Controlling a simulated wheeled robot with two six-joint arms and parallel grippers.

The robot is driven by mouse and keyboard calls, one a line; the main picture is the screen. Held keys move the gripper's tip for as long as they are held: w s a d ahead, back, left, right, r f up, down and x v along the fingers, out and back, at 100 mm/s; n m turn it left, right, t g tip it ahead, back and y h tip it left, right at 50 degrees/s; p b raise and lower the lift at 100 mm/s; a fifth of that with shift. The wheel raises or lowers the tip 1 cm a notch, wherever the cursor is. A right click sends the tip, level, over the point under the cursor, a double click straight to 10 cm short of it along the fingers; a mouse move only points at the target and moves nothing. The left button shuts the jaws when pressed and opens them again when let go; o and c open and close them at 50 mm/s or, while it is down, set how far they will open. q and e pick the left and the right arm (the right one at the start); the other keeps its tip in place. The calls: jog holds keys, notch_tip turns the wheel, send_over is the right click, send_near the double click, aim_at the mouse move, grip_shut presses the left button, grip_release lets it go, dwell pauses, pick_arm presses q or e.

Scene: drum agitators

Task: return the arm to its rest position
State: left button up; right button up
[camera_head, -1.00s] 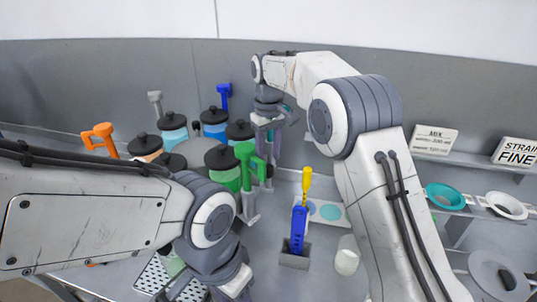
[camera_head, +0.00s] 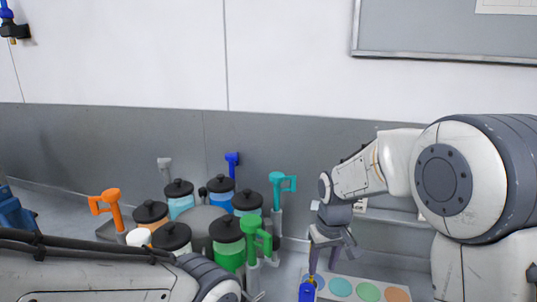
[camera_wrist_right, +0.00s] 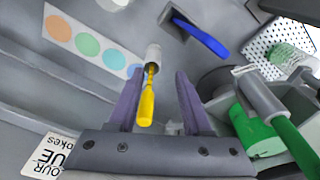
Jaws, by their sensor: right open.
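My right arm reaches in from the right in the head view, and its gripper (camera_head: 318,258) points down near the wall, beside the dispensers. In the right wrist view the two fingers (camera_wrist_right: 157,88) are apart. A yellow tool (camera_wrist_right: 147,103) shows between them, its narrow end toward a whitish cylinder (camera_wrist_right: 153,54); no finger visibly touches it. A blue handle (camera_wrist_right: 205,38) sits in a dark slot beyond; its blue top (camera_head: 307,291) shows at the head view's bottom edge. My left arm crosses the lower left of the head view, its gripper out of frame.
A strip with colored circles (camera_head: 341,287) lies at right. Open space lies above.

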jog(key=s+d+f+m+t, duration=0.1)
jog(key=s+d+f, duration=0.15)
jog(key=s, duration=0.45)
jog(key=s+d+f+m, duration=0.2)
jog(key=s+d, duration=0.1)
jog(key=s, duration=0.3)
jog(key=s+a+n+g+b, duration=0.2)
jog(key=s+a+n+b, duration=0.3)
jog(key=s+a, duration=0.8)
jog(key=shift+s+a+r+n+g+y, duration=0.15)
jog(key=shift+s+a+n+g+y, duration=0.35)
jog(key=shift+n, duration=0.7)
